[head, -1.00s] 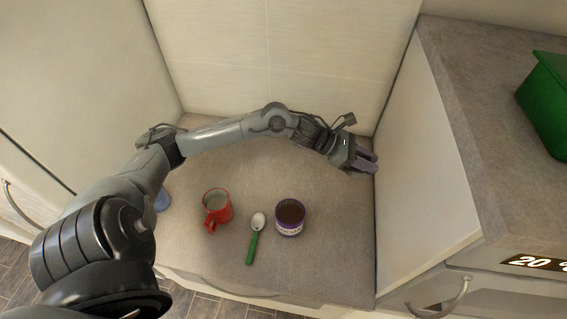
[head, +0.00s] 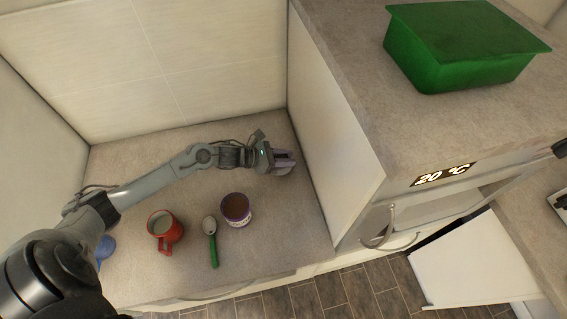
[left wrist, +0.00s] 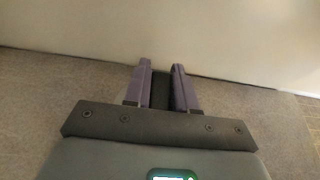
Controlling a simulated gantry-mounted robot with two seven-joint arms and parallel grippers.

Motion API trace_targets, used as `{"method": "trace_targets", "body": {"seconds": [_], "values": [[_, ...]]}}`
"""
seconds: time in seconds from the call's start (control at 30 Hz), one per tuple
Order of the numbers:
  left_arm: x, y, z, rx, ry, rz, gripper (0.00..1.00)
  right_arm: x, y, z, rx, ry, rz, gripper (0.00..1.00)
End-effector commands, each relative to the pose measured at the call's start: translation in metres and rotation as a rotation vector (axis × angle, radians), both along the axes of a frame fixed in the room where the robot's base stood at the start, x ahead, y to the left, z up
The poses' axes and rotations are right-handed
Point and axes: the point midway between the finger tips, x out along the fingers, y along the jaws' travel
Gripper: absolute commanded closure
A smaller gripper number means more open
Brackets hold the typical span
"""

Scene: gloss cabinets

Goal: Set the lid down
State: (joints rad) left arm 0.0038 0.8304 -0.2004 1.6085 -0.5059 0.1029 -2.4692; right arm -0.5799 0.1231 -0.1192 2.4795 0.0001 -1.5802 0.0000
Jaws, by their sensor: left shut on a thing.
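My left gripper (head: 285,162) is low over the counter, close to the white side panel at its right. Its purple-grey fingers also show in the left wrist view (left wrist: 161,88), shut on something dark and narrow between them. I take this to be the lid, but its shape is mostly hidden by the fingers. I cannot tell whether it touches the counter. An open jar (head: 236,209) with a purple rim, a label and brown contents stands to the lower left of the gripper. My right gripper does not show.
A red mug (head: 165,230) and a green-handled spoon (head: 212,243) are left of the jar. A blue item (head: 105,246) is partly behind my left arm. A green box (head: 460,50) stands on the higher cabinet at right. Bare counter lies between jar and side panel.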

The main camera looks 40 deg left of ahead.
Motion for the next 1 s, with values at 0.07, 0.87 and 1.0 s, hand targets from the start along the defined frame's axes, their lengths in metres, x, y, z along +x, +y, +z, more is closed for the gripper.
{"method": "trace_targets", "body": {"seconds": [0.07, 0.87, 1.0], "values": [[0.000, 0.000, -0.006, -0.002, 0.001, 0.001, 1.00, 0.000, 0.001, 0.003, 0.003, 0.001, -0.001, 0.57], [0.000, 0.000, -0.045, 0.001, 0.001, -0.001, 0.73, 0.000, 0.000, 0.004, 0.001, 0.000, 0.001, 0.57], [0.000, 0.000, -0.044, 0.000, 0.001, -0.001, 0.52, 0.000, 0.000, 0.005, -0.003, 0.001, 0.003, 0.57]]}}
